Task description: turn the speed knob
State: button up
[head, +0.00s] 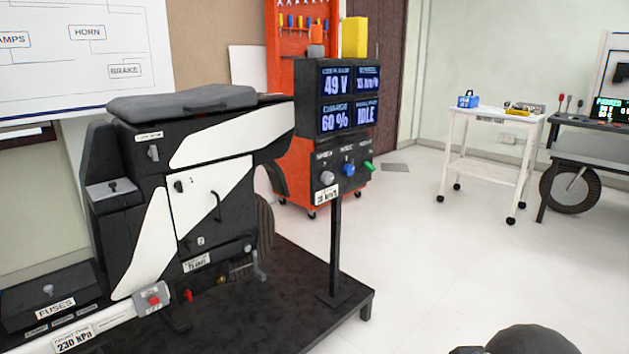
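The speed knob (327,178) is a light grey round knob at the left of a black control box (343,190) in the head view. The lettering above it looks like "SPEED", and a small white label hangs below it. A blue knob (349,169) and a green knob (368,166) sit to its right. The box stands on a thin black post. My gripper is not in view; only a dark rounded part, likely of my arm, shows at the bottom right edge, well apart from the knob.
A display (350,98) above the box reads 49 V, 60 % and IDLE. A black and white chassis rig (205,190) stands left on a dark platform (295,290). An orange tool cabinet (296,165) is behind. Open floor lies right, before a white cart (490,118).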

aim_at(326, 178)
jog(key=u, duration=0.15)
jog(key=i, duration=0.95)
jog(key=z, duration=0.3)
